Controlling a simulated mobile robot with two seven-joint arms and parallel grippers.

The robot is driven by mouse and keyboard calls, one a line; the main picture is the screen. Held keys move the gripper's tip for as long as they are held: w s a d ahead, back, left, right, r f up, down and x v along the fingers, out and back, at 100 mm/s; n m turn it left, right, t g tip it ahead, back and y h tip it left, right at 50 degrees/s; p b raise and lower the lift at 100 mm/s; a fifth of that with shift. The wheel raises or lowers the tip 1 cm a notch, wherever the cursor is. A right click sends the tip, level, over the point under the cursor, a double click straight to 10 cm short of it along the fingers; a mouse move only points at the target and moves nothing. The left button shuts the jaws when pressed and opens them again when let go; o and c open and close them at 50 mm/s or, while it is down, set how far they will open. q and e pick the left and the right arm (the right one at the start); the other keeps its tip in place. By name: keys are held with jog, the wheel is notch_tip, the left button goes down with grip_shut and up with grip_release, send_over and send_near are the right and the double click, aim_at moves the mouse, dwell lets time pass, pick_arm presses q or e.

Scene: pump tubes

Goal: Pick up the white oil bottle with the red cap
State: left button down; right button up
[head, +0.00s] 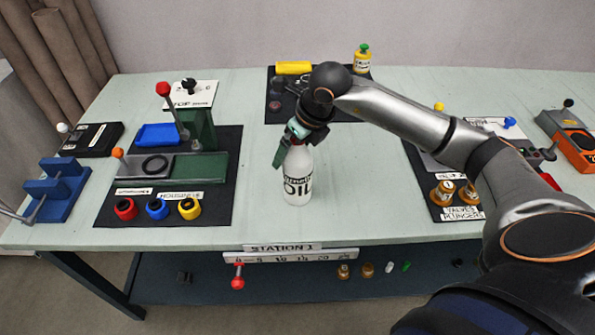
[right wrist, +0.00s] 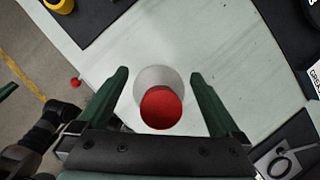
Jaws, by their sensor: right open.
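The white oil bottle (head: 297,180) stands upright on the table, with black "OIL" lettering facing the front. Its red cap (right wrist: 161,108) shows from above in the right wrist view, and my gripper hides it in the head view. My right gripper (head: 284,152) is at the top of the bottle. In the right wrist view its two green fingers (right wrist: 158,78) are apart on either side of the bottle, with gaps on both sides. It is open and holds nothing. My left gripper does not show in the head view.
Left of the bottle is a dark mat (head: 109,211) with a green press (head: 199,130) and red, blue and yellow rings. A back mat holds a yellow cylinder (head: 293,68) and a green-capped bottle (head: 362,58). Brass plungers (head: 443,192) stand on the right mat. The table around the bottle is clear.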

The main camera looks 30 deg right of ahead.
jog(key=shift+c, duration=0.2)
grip_shut()
dwell(0.6)
jog(key=shift+w, duration=0.1)
